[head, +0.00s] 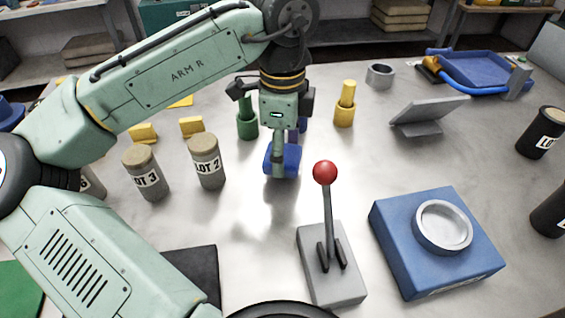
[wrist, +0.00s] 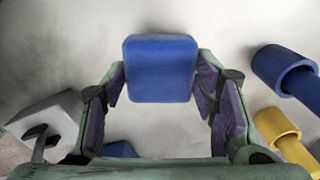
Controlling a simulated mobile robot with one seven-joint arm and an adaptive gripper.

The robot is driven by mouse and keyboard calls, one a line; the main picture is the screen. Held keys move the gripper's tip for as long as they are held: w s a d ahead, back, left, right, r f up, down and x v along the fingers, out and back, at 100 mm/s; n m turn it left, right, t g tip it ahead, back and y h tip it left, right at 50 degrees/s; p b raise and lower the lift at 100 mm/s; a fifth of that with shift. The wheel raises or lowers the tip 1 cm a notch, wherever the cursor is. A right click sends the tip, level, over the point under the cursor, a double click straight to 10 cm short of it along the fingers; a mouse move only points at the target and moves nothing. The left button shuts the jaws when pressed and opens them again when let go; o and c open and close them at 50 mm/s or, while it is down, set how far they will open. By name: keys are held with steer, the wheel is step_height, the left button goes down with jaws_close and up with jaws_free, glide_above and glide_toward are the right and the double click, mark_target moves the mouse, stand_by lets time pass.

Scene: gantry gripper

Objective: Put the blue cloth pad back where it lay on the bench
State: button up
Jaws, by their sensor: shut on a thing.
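The blue cloth pad (head: 282,161) is a small rounded block between the fingers of my gripper (head: 283,150), near the middle of the bench (head: 240,240). My gripper points down and is shut on the pad. In the wrist view the pad (wrist: 160,66) sits between the purple-lined fingertips (wrist: 161,80), and its broad face shows. In the head view the fingers hide part of it. I cannot tell whether its underside touches the bench or is just above it.
Two lidded jars (head: 207,162) (head: 146,173) stand left of the pad. A green cylinder (head: 247,124) and a yellow one (head: 345,104) stand behind. A red-knobbed lever (head: 325,173) and a blue box with a ring (head: 390,229) are in front right. Bare bench surrounds the pad.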

steer(key=shift+f+b, duration=0.7)
steer(key=shift+f, duration=0.45)
steer(key=shift+f, duration=0.2)
steer(key=o, duration=1.1)
steer(key=shift+r, duration=0.1)
step_height(320, 180, up, 12)
steer(key=shift+r, duration=0.1)
